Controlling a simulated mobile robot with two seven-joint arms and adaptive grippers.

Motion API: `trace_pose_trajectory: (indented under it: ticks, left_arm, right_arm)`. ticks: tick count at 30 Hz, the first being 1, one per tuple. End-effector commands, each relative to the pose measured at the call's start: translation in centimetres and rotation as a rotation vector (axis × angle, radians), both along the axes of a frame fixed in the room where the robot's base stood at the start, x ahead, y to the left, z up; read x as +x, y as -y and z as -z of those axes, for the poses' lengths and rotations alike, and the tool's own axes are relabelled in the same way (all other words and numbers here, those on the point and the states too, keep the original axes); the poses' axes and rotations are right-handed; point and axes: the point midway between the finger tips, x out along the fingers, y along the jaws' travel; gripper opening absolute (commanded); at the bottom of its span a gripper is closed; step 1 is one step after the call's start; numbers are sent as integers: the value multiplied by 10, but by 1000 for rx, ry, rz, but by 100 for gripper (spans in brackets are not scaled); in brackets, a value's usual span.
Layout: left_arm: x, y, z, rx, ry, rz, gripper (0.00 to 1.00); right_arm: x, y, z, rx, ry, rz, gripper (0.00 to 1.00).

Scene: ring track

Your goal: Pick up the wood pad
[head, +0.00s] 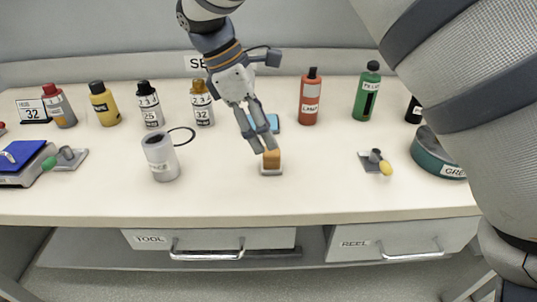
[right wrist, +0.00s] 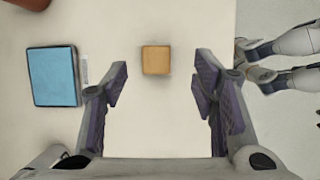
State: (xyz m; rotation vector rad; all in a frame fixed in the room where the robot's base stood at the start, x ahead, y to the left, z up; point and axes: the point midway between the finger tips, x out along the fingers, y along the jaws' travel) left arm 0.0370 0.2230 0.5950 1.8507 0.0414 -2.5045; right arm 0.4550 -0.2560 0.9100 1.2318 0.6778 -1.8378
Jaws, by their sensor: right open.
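The wood pad is a small tan block (head: 271,159) on a pale base near the front middle of the table. In the right wrist view the wood pad (right wrist: 156,60) shows from above as a square, centred between the fingers and just beyond their tips. My right gripper (head: 262,145) reaches down from the top of the head view, its fingers open at the pad's upper edge. In the wrist view the right gripper (right wrist: 160,85) has a wide empty gap between its fingers. The head view does not clearly show whether a finger touches the pad. My left gripper is not seen.
A blue pad (head: 273,123) lies just behind the wood pad. A grey cup (head: 161,158) stands to the left, and a small plate with a yellow knob (head: 376,163) lies to the right. Several bottles line the back. The table front near the pad is clear.

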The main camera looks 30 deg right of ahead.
Motion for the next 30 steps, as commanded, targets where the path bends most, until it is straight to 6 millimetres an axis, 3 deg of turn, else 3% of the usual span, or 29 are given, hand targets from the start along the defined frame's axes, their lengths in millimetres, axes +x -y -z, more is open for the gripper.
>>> trace_pose_trajectory:
  ticks: [10, 19, 25, 30]
  left_arm:
    - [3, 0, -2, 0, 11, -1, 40]
    - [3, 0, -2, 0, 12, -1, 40]
    - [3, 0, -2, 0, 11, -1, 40]
    - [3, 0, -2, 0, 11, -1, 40]
  right_arm:
    - [-8, 17, 54, -1, -3, 1, 53]
    - [-10, 20, 62, 0, 1, 0, 53]
    - [-10, 19, 62, -1, 1, 1, 8]
    - [-10, 19, 62, -1, 1, 1, 6]
